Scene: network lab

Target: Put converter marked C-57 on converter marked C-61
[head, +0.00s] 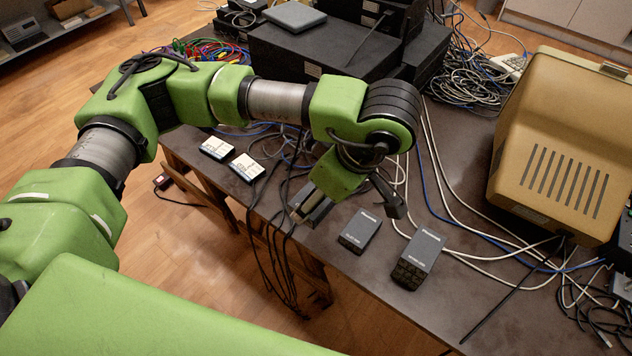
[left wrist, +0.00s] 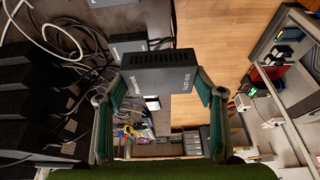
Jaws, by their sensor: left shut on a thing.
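My left gripper (head: 358,212) is shut on a dark grey converter (left wrist: 160,80), held between the two fingertips in the left wrist view. Its vented side faces the top of that picture, and its small print is not clearly readable. In the head view a dark converter (head: 360,228) shows just below the left fingers; I cannot tell whether it is the held one. Another dark converter (head: 424,248), with a vented side, stands right of it on the table. A dark converter on the table also shows beyond the held one in the left wrist view (left wrist: 128,46). My right gripper is out of view.
The dark table (head: 365,290) has its edge running along the lower left. White and blue cables (head: 470,225) lie to the right, near a beige monitor (head: 560,150). Two white-topped boxes (head: 232,157) sit left. Black equipment (head: 320,50) stands at the back.

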